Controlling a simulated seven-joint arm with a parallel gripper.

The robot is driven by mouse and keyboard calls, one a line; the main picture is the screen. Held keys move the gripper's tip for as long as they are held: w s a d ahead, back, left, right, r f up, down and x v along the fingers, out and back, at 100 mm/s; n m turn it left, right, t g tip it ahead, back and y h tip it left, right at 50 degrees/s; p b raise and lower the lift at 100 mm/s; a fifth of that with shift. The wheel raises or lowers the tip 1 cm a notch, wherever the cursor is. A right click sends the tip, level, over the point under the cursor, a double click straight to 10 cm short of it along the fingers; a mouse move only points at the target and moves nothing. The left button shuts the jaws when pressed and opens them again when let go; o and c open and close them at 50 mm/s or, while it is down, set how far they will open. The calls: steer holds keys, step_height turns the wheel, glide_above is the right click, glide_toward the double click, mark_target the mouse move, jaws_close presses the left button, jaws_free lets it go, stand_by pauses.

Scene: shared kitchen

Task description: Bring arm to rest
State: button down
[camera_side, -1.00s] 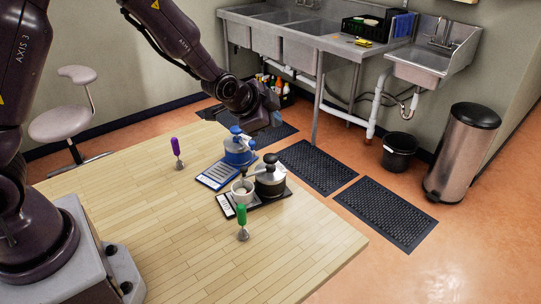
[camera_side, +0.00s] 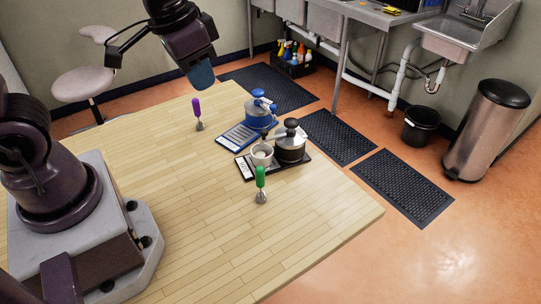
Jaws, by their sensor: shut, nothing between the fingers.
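My gripper (camera_side: 203,76) hangs in the air above the back of the wooden table, pointing down. It is shut and empty, and its fingers are small and dark in this view. It is up and to the left of the blue grinder (camera_side: 260,110), apart from everything on the table. The purple-handled tool (camera_side: 197,109) stands upright on the table below it.
On the wooden table (camera_side: 190,220), a black-and-steel grinder (camera_side: 290,143) and a white cup (camera_side: 262,154) stand on a dark tray, with a green-handled tool (camera_side: 261,182) in front. A stool (camera_side: 84,82) is behind left. The table's front is clear.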

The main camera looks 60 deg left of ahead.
steer(key=s+r+t, duration=0.2)
steer(key=s+r, duration=0.4)
steer(key=s, duration=0.1)
steer(key=shift+r+n+t, duration=0.3)
steer(key=shift+r+n, duration=0.1)
